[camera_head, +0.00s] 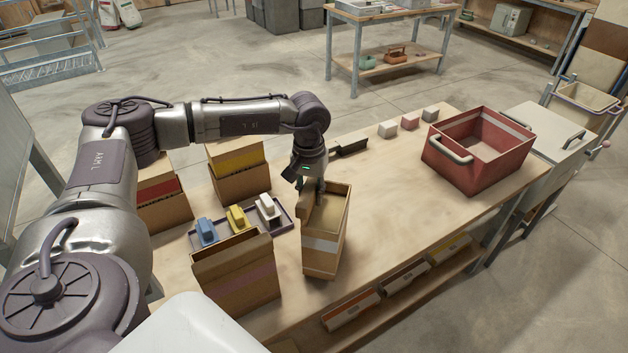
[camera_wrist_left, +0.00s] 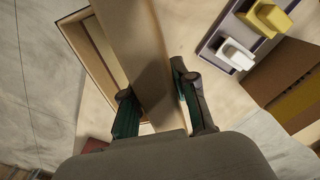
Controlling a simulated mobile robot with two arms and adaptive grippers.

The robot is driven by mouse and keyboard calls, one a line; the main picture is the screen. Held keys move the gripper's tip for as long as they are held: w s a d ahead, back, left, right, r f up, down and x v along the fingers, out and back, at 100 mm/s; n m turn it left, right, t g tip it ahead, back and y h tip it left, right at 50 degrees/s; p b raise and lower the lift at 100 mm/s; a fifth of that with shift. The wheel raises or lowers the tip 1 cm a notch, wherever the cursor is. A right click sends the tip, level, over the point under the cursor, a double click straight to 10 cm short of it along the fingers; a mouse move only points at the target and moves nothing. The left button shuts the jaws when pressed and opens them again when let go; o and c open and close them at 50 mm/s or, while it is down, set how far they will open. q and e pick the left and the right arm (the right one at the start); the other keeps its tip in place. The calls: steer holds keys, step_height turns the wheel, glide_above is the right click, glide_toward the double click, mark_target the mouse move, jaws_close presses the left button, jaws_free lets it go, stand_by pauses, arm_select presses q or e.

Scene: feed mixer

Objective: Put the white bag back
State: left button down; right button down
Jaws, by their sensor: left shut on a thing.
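The white bag (camera_head: 320,244) is an open-topped brown paper bag with a white band. It is near the middle of the table, slightly tilted; I cannot tell whether its base touches the wood. My left gripper (camera_head: 313,190) points down at the bag's upper left edge and is shut on its brown side. In the left wrist view the two fingers (camera_wrist_left: 158,105) pinch a brown panel of the bag (camera_wrist_left: 140,50), with the open mouth beside it. My right gripper is not in view.
Bags with red (camera_head: 160,190), yellow (camera_head: 238,165) and pink (camera_head: 240,278) labels stand left. A tray (camera_head: 283,228) holds blue, yellow and white scoops. A dark scale-like bar (camera_head: 350,148), small blocks (camera_head: 410,121) and a red bin (camera_head: 475,165) lie farther back. The table's middle right is clear.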

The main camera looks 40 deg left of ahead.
arm_select(q)
steer(key=shift+w+f, duration=0.15)
steer(key=shift+f, duration=0.4)
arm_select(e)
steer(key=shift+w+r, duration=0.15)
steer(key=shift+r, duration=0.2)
arm_select(q)
steer(key=shift+f, duration=0.15)
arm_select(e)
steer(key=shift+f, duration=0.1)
arm_select(q)
steer(key=c, duration=0.9)
jaws_free()
steer(key=shift+r, duration=0.2)
step_height(320, 180, up, 11)
steer(key=b, duration=0.2)
steer(key=shift+a+r+b, duration=0.1)
steer(key=shift+b, duration=0.3)
steer(key=shift+s+r, duration=0.2)
steer(key=shift+r, duration=0.1)
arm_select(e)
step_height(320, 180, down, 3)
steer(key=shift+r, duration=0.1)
